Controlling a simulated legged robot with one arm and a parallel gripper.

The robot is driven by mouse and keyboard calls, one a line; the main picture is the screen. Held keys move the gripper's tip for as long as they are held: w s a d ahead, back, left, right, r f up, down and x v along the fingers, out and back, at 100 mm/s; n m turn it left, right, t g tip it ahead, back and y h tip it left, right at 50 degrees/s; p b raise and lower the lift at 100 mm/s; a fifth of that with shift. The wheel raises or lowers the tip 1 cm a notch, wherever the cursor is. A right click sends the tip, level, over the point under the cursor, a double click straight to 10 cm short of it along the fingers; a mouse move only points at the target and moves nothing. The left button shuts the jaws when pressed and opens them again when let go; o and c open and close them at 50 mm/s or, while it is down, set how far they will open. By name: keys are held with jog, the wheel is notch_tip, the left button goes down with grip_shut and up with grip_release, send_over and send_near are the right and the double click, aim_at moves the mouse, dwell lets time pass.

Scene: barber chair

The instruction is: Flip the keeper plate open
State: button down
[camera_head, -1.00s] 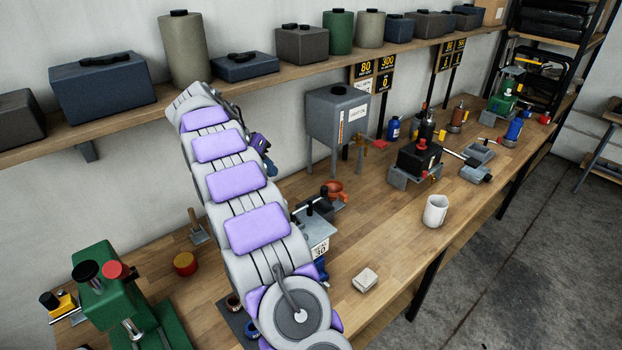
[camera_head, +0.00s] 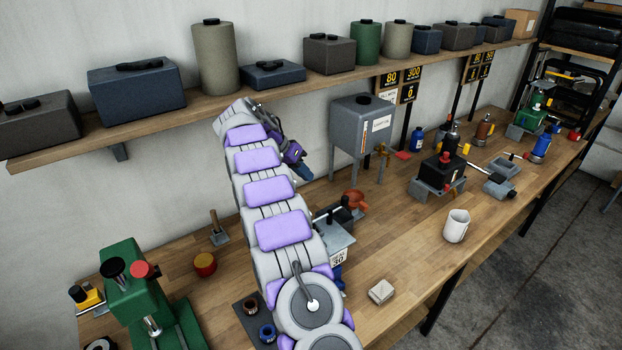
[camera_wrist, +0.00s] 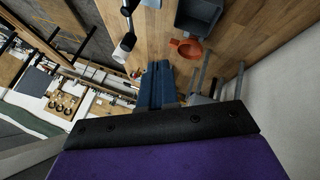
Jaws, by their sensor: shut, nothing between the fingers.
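I cannot pick out the keeper plate for sure. A grey fixture (camera_head: 335,252) with a white label reading 30 and a black top part stands on the bench, partly hidden behind my arm. My gripper (camera_head: 304,173) has blue fingers and is raised above the bench, left of the grey hopper and apart from the fixture. In the wrist view the blue fingers (camera_wrist: 156,86) are together and empty. An orange cup-like part (camera_head: 353,200) stands behind the fixture; an orange part also shows in the wrist view (camera_wrist: 187,47).
A grey hopper (camera_head: 362,128) on legs stands behind. A green press (camera_head: 140,290), a red-topped tin (camera_head: 205,264), a small pale block (camera_head: 381,291) and a white mug (camera_head: 456,226) stand on the wooden bench. A loaded shelf (camera_head: 250,97) runs above. The bench's middle front is fairly clear.

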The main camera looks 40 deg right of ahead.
jog(key=s+d+f+b, duration=0.1)
jog(key=s+d+f, duration=0.4)
jog(key=s+f, duration=0.1)
jog(key=shift+s+d+f, duration=0.25)
jog(key=shift+f, duration=0.15)
